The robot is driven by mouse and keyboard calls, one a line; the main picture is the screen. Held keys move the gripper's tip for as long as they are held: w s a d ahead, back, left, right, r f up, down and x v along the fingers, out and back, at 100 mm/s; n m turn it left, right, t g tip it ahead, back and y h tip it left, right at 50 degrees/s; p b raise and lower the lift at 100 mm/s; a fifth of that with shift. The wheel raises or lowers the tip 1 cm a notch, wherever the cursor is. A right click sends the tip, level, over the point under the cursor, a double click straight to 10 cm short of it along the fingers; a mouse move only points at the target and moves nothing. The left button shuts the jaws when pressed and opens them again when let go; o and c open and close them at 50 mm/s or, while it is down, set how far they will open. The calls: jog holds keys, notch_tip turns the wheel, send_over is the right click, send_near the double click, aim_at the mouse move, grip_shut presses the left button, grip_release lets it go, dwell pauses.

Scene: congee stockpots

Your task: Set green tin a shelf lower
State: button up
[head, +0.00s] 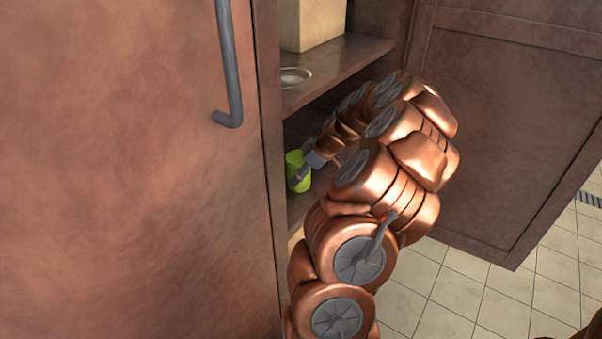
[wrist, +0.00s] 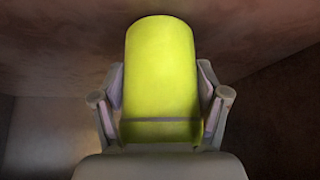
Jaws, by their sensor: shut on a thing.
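The green tin (head: 296,170) is a small yellow-green cylinder, seen inside the open cabinet, at the lower shelf opening below the shelf (head: 345,62) with the dish. My gripper (head: 306,172) is shut on it from the right in the head view. In the wrist view the tin (wrist: 160,75) stands between the two fingers of my gripper (wrist: 160,112), with a pad against each side. Whether the tin's base touches the surface below is hidden.
A glass or metal dish (head: 295,76) and a beige box (head: 312,22) stand on the shelf above. A closed door with a grey handle (head: 229,65) is at left. An open door (head: 510,120) stands at right over the tiled floor (head: 465,300).

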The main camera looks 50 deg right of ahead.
jog(key=shift+f, duration=0.15)
jog(key=o, duration=1.4)
jog(key=shift+r, duration=0.3)
jog(key=p+v, duration=0.1)
jog(key=v, duration=1.1)
jog(key=shift+f, duration=0.1)
